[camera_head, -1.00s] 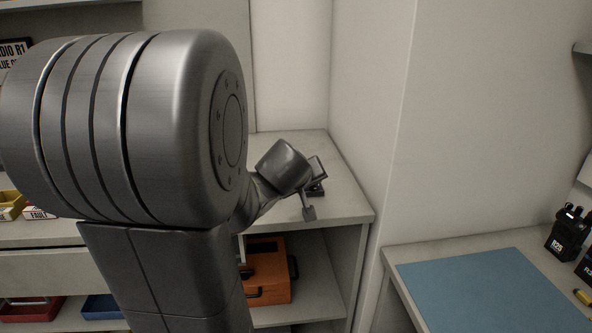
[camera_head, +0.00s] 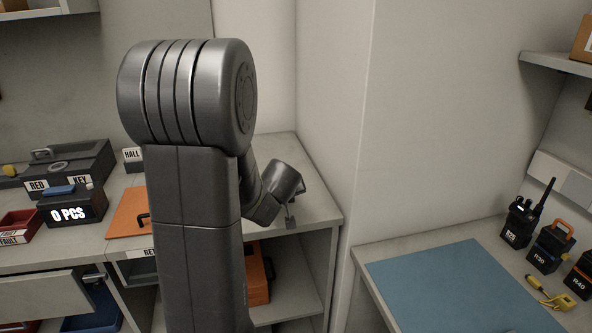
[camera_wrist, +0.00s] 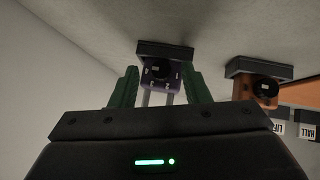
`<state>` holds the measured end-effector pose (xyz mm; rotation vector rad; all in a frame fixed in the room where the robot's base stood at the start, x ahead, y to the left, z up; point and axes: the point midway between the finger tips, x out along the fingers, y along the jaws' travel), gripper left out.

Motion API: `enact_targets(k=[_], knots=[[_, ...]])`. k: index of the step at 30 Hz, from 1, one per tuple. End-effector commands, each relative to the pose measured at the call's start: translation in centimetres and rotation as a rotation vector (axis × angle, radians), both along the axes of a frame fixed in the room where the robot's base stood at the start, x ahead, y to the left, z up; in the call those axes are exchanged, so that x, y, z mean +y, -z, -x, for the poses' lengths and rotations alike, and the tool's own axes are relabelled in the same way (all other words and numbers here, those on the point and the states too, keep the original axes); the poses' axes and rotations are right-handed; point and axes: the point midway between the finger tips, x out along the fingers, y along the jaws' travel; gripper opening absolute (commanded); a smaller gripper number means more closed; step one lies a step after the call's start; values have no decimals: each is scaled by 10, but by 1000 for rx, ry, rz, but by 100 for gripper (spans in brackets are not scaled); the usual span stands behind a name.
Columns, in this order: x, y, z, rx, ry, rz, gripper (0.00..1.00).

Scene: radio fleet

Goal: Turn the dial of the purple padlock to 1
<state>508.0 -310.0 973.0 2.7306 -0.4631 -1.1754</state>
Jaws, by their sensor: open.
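The purple padlock (camera_wrist: 150,84) shows in the wrist view on a dark block, with a round black dial (camera_wrist: 160,68) on its face.
An orange padlock (camera_wrist: 254,88) on its own dark block stands right of the purple one in the wrist view. A wall rises right of the counter (camera_head: 305,165). An orange case (camera_head: 257,283) sits on the shelf below. A blue mat (camera_head: 450,285) and several radios are farther right.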

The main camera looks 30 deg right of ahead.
Motion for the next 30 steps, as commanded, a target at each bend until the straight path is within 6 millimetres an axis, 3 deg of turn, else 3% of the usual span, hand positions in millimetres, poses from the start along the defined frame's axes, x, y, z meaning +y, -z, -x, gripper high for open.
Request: enact_targets(k=[17, 30], knots=[[-6, -7, 5, -70, 4, -311, 42], [5, -71, 67, -72, 3, -299, 42]])
